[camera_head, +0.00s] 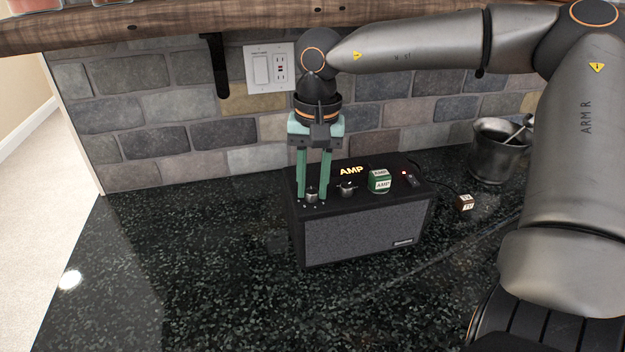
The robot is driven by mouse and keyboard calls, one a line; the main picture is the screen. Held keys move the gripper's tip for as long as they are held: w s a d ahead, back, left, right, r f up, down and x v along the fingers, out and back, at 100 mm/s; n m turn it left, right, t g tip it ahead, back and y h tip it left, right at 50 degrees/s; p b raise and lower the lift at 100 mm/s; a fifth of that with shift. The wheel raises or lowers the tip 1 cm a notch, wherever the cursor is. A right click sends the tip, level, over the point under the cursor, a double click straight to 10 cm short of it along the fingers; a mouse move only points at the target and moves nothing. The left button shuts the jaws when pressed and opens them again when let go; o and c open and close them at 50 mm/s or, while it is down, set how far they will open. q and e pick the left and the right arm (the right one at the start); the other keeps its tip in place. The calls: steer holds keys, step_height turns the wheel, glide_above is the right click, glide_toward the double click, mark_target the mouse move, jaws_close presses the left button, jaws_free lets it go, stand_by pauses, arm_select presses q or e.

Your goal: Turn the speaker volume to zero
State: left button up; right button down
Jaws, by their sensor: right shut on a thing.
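A black speaker (365,237) with a grey grille stands on the dark counter in the middle of the view. On its top are a left knob (312,194), a second knob (348,188) and a glowing AMP label (352,170). My right gripper (313,190) points down from above, its two green fingers shut on the left knob, one on each side of it. The knob's pointer and exact setting are too small to read. My left gripper is not in view.
A green AMP cube (380,181) sits on the speaker's top beside a small lit switch (407,176). A wooden shelf (200,22) overhangs the brick wall. The counter's left is clear.

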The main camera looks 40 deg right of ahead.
mark_target(317, 191)
steer(key=shift+n, duration=0.5)
steer(key=c, duration=0.6)
jaws_free()
steer(key=shift+c, duration=0.2)
step_height(317, 191, up, 12)
steer(key=shift+s+d+r+p, duration=0.15)
steer(key=shift+d+r+p, duration=0.1)
steer(key=shift+p, duration=0.1)
steer(key=shift+s+f, duration=0.1)
